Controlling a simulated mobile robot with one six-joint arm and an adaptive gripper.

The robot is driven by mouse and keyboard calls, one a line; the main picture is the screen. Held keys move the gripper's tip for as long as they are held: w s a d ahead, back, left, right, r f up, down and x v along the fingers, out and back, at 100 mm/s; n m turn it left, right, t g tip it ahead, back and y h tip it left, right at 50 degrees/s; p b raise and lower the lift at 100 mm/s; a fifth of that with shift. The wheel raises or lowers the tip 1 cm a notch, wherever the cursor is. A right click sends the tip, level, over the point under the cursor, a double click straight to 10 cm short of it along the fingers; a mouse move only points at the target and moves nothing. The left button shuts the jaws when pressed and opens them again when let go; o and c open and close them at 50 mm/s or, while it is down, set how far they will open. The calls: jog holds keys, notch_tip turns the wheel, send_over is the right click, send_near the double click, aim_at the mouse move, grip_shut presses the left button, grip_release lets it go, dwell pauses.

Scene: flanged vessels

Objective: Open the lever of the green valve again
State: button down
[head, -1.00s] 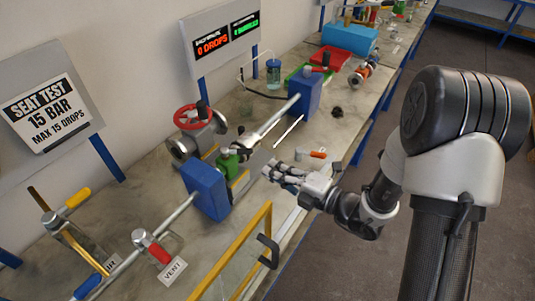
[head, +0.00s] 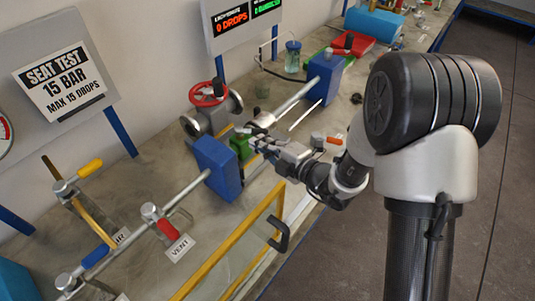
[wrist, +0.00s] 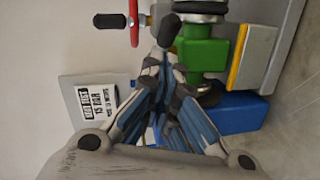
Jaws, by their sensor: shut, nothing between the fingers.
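The green valve (head: 239,146) sits between two blue blocks on the bench pipe line. In the wrist view its green body (wrist: 205,55) is right of my fingertips. A dark rounded grip (wrist: 170,29), which looks like the end of its lever, shows just beyond the fingertips. I cannot tell whether they touch it. My gripper (head: 254,142) is at the valve's right side in the head view; its fingers come together with nothing between them in the wrist view (wrist: 162,56). The gripper hides part of the valve and most of the lever.
Blue blocks (head: 218,168) and (head: 325,77) flank the valve. A red handwheel (head: 209,94) stands behind it. A yellow-framed clear panel (head: 228,243) with a black handle is in front. An orange-ended tool (head: 333,140) lies to the right.

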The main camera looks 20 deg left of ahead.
jog(key=shift+w+a+f, duration=0.15)
jog(key=shift+w, duration=0.45)
jog(key=shift+w+n+g+y+p, duration=0.3)
jog(key=shift+n+g+p, duration=0.1)
jog(key=shift+g, duration=0.1)
